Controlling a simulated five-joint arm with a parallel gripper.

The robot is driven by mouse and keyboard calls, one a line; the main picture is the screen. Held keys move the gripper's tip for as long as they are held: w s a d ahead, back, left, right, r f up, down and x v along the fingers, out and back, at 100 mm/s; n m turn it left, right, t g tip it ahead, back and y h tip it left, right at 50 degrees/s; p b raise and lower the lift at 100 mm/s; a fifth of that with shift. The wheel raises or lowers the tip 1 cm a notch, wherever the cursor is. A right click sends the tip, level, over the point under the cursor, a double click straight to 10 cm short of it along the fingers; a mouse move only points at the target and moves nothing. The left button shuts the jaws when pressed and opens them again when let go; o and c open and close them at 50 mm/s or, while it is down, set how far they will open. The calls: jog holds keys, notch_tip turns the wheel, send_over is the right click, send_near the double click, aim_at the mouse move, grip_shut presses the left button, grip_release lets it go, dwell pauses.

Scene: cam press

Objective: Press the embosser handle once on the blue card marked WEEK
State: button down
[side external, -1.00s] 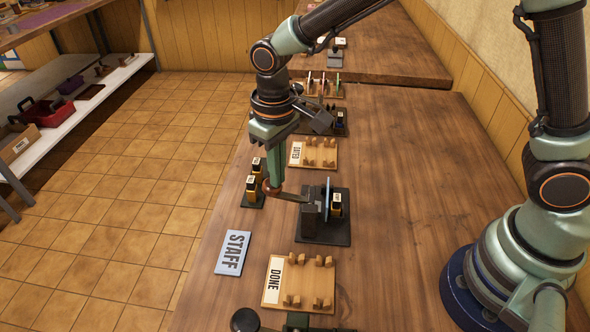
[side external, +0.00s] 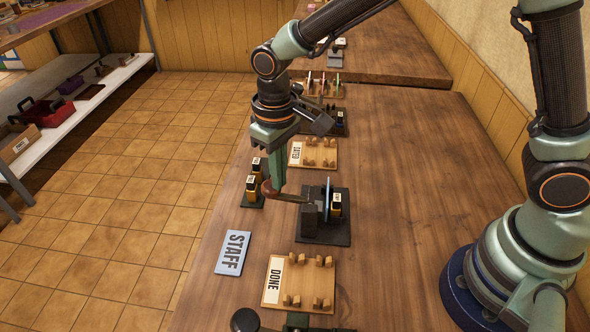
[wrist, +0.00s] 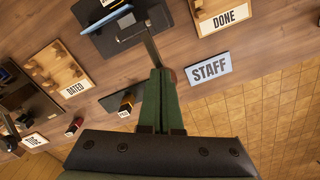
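The embosser (side external: 335,233) is a dark block on a black base near the middle of the table. A grey metal lever (side external: 291,198) sticks out from it to the left and ends in a reddish-brown grip (side external: 268,191). An upright blue piece (side external: 329,197) stands at the embosser, seen nearly edge-on; it also shows in the wrist view (wrist: 108,20). I can read no WEEK marking. My gripper (side external: 276,187) has its green fingers together at the lever's outer end. In the wrist view my fingertips (wrist: 160,72) overlap the lever's end and partly hide the grip.
A blue STAFF card (side external: 233,252) lies flat at the table's left edge. A wooden DONE tray (side external: 310,281) lies in front and a DATED tray (side external: 323,153) behind. The table's right side is clear.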

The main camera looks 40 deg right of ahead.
jog(key=shift+w+r, duration=0.1)
jog(key=shift+r, duration=1.9)
jog(key=shift+r, duration=2.45)
jog(key=s+d+r+m+t, duration=0.1)
jog(key=s+d+t, duration=0.1)
jog(key=d, duration=0.4)
jog(key=s+d+r+m+t, duration=0.1)
jog(key=s+d+r, duration=0.1)
jog(key=s+d, duration=0.2)
jog(key=s+d+r+m+t, duration=0.1)
jog(key=s+d+r+t, duration=0.1)
jog(key=d, duration=0.6)
jog(key=shift+s+d+t, duration=0.25)
jog(key=shift+s+t, duration=0.05)
jog(key=shift+s, duration=0.1)
